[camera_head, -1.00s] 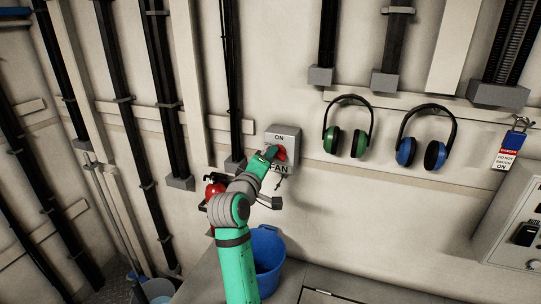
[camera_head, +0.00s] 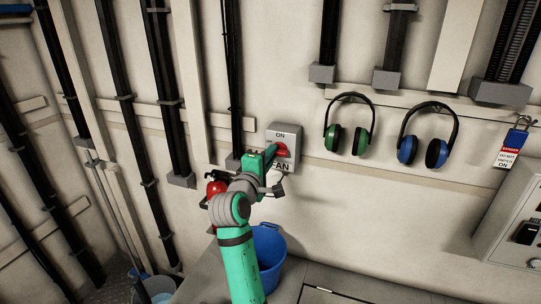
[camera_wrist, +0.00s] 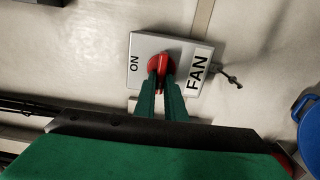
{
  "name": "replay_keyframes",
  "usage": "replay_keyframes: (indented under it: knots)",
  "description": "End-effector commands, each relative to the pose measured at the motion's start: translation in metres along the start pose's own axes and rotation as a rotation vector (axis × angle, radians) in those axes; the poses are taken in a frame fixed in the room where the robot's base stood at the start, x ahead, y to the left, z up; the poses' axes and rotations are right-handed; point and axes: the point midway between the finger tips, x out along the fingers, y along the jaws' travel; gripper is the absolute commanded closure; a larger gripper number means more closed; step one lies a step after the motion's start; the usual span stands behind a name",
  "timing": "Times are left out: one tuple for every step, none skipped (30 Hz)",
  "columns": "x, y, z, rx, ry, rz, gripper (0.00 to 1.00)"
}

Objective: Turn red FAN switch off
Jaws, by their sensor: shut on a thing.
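The grey FAN switch box (camera_head: 292,133) is on the wall, with "ON" at its top and "FAN" at its bottom. Its red switch knob (camera_head: 281,149) is at the centre, partly hidden by my gripper (camera_head: 272,151). In the wrist view the box (camera_wrist: 146,50) appears turned on its side, and the red knob (camera_wrist: 161,64) sits between the two green fingertips. My gripper (camera_wrist: 162,78) is shut on the red knob there. The exact angle of the knob is hard to tell.
Green ear muffs (camera_head: 349,124) and blue ear muffs (camera_head: 427,135) hang right of the box. Dark vertical pipes line the left wall.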

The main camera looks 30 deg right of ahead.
Motion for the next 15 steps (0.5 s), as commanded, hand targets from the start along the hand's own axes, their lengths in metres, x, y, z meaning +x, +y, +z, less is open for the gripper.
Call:
replay_keyframes:
  knots:
    - [-0.0002, -0.0015, -0.0004, -0.002, 0.0, -0.003, 1.0]
    - [-0.0002, -0.0015, -0.0004, -0.002, 0.0, -0.003, 1.0]
    - [-0.0002, -0.0015, -0.0004, -0.002, 0.0, -0.003, 1.0]
    - [-0.0002, -0.0015, -0.0004, -0.002, 0.0, -0.003, 1.0]
    - [-0.0002, -0.0016, -0.0004, -0.002, 0.0, -0.003, 1.0]
    - [-0.0002, -0.0016, -0.0004, -0.002, 0.0, -0.003, 1.0]
    - [-0.0002, -0.0016, -0.0004, -0.002, 0.0, -0.003, 1.0]
    - [-0.0002, -0.0016, -0.0005, -0.002, 0.0, -0.003, 0.83]
    - [-0.0002, -0.0014, -0.0005, -0.002, 0.0, -0.003, 0.73]
    - [-0.0002, -0.0013, -0.0004, -0.002, 0.0, -0.002, 0.71]
    - [-0.0002, -0.0012, -0.0004, -0.001, 0.0, -0.002, 0.71]
    - [-0.0002, -0.0011, -0.0004, -0.001, 0.0, -0.002, 0.71]
    - [-0.0001, -0.001, -0.0003, -0.001, 0.0, -0.002, 0.71]
    - [-0.0001, -0.0009, -0.0003, -0.001, 0.0, -0.002, 0.71]
    - [-0.0001, -0.0008, -0.0003, -0.001, 0.0, -0.001, 0.71]
